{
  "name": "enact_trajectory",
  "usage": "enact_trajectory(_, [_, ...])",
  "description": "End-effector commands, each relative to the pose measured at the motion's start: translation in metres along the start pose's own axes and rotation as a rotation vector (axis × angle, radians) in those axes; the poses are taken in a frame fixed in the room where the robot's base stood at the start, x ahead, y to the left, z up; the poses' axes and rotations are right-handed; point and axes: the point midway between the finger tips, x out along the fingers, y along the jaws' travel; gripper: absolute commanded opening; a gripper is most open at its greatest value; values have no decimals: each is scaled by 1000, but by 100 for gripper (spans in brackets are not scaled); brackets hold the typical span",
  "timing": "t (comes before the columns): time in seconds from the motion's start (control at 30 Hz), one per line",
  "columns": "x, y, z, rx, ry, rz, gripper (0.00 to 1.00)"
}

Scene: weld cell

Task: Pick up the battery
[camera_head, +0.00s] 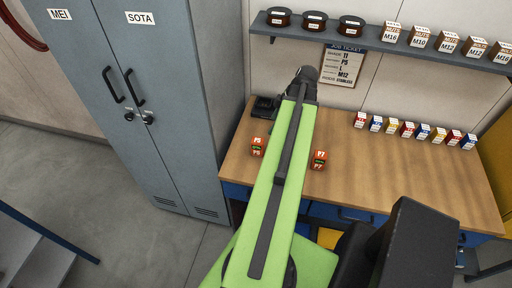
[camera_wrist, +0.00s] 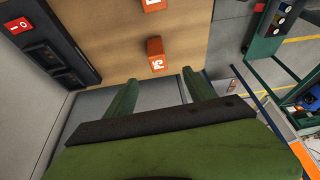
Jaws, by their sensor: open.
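Two small orange battery blocks stand on the wooden bench in the head view. The left battery (camera_head: 257,147) is marked P5 and the right battery (camera_head: 319,160) is marked P7, one on each side of my green arm. In the wrist view an orange block (camera_wrist: 156,60), its label seemingly P5, stands ahead of my gripper (camera_wrist: 160,77). Another orange block (camera_wrist: 153,5) is cut off at the top edge. My gripper is open, its two green fingers apart with nothing between them. In the head view I cannot make out the fingers.
A black device (camera_head: 264,107) sits at the bench's back left; a red switch (camera_wrist: 20,26) shows beside black slots in the wrist view. A job ticket (camera_head: 343,67) reading P5 hangs behind. Small boxes (camera_head: 408,129) line the bench's right. Grey lockers (camera_head: 165,90) stand left.

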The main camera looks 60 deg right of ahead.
Motion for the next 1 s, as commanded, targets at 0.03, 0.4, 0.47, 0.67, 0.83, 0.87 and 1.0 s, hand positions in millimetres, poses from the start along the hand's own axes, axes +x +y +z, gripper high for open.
enact_trajectory(0.03, [20,-1,3,-3,0,-1,64])
enact_trajectory(0.4, [102,-1,-1,-7,-1,-4,64])
enact_trajectory(0.47, [108,-1,-2,-8,-1,-4,64])
enact_trajectory(0.67, [109,-1,-6,-8,-1,-4,64])
enact_trajectory(0.83, [135,5,-7,-8,-1,-4,64])
enact_trajectory(0.87, [142,6,-8,-9,-1,-4,64])
enact_trajectory(1.0, [161,6,-10,-9,-1,-4,64])
